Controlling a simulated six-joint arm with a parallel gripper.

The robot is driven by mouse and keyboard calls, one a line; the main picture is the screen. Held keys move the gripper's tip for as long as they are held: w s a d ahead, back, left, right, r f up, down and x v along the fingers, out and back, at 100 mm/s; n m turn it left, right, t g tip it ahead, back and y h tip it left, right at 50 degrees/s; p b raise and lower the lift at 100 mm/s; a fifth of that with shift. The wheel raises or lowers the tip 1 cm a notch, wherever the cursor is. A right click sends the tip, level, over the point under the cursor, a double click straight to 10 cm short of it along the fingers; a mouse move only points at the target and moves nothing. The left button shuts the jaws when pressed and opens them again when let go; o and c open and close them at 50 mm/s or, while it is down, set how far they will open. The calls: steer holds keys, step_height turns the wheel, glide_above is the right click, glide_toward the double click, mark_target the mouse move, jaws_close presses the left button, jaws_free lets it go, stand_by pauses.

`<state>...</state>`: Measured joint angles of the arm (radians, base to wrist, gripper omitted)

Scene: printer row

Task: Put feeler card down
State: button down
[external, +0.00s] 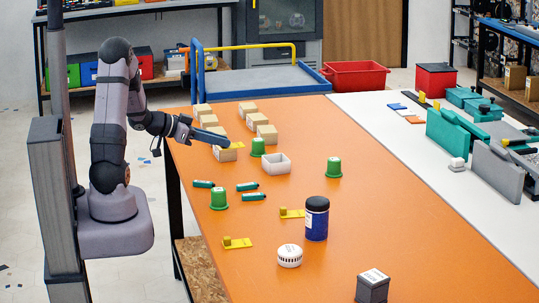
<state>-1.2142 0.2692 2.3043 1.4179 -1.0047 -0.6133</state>
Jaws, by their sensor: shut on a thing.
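My gripper (227,143) reaches in from the left over the far left part of the orange table. It is shut on a small yellow feeler card (238,145), which shows just beyond the fingertips. The card appears close to a cardboard box (228,154); I cannot tell whether they touch. Two similar yellow cards, each with a small raised block, lie on the table, one near the middle (292,213) and one at the front left (237,243).
Several cardboard boxes (266,134) stand around my gripper. Green caps (334,167), a white open tray (276,163), teal tubes (251,196), a blue jar (316,219), a white round part (290,256) and a grey box (372,288) stand on the orange table (420,235). Its right side is clear.

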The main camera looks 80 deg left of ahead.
steer(key=w+d+r+n+y, duration=0.1)
steer(key=w+d+r, duration=0.15)
steer(key=w, duration=0.65)
steer(key=w+d+r+n+y, duration=0.1)
steer(key=w+r+y, duration=0.15)
steer(key=w, duration=0.75)
steer(key=w+d+f+n+g+p, duration=0.15)
steer(key=w+d, duration=0.25)
steer(key=d, duration=0.6)
steer(key=w+d+f+t, duration=0.1)
steer(key=w+d+f, duration=0.2)
steer(key=d, duration=0.7)
steer(key=shift+w+a+f, duration=0.1)
steer(key=shift+w+f, duration=0.05)
steer(key=shift+f, duration=5)
steer(key=shift+b, duration=0.3)
steer(key=shift+f, duration=0.2)
steer(key=c, duration=1.7)
jaws_free()
steer(key=shift+g, duration=0.25)
steer(key=shift+c, duration=0.2)
steer(key=shift+r, duration=0.15)
